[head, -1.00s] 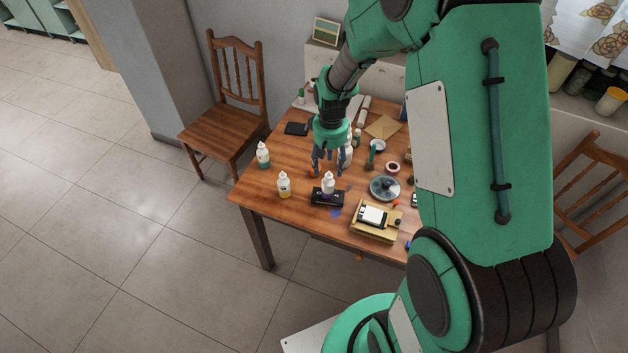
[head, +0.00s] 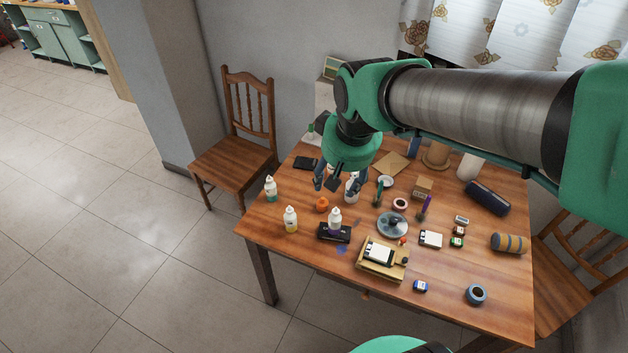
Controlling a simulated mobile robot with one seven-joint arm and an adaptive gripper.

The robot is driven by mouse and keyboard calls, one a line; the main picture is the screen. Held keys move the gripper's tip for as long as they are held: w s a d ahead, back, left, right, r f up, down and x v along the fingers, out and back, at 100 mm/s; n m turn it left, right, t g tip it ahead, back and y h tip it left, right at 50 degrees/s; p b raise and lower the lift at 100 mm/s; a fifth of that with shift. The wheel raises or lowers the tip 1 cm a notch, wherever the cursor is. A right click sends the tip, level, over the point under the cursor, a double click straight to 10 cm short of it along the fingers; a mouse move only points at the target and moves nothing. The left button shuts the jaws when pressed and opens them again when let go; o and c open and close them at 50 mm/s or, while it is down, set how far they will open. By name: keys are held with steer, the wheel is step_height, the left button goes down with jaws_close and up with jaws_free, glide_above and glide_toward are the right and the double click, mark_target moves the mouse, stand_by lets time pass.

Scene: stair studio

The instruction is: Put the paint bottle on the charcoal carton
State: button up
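A white bottle with a purple lower part (head: 335,219) stands upright on a flat black box, which looks like the charcoal carton (head: 328,236), near the table's front left. My gripper (head: 337,186) is behind and above them, apart from the bottle, with its fingers spread and nothing visible held between them. Similar white bottles stand nearby: one with yellow (head: 290,220) to the left of the carton, one with teal (head: 270,189) farther left. Another white bottle (head: 352,190) is partly hidden by my gripper.
An orange item (head: 322,205) sits behind the carton. A wooden stand with a white pad (head: 378,256) is to its right, with a grey round dish (head: 392,225) behind. Rolls, jars and small boxes crowd the table's right. A wooden chair (head: 237,150) stands at the left.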

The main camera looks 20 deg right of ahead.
steer(key=s+a+r+t, duration=0.2)
steer(key=s+r, duration=0.4)
steer(key=s, duration=0.6)
steer(key=shift+a, duration=0.65)
steer(key=shift+s, duration=0.1)
steer(key=shift+d, duration=0.15)
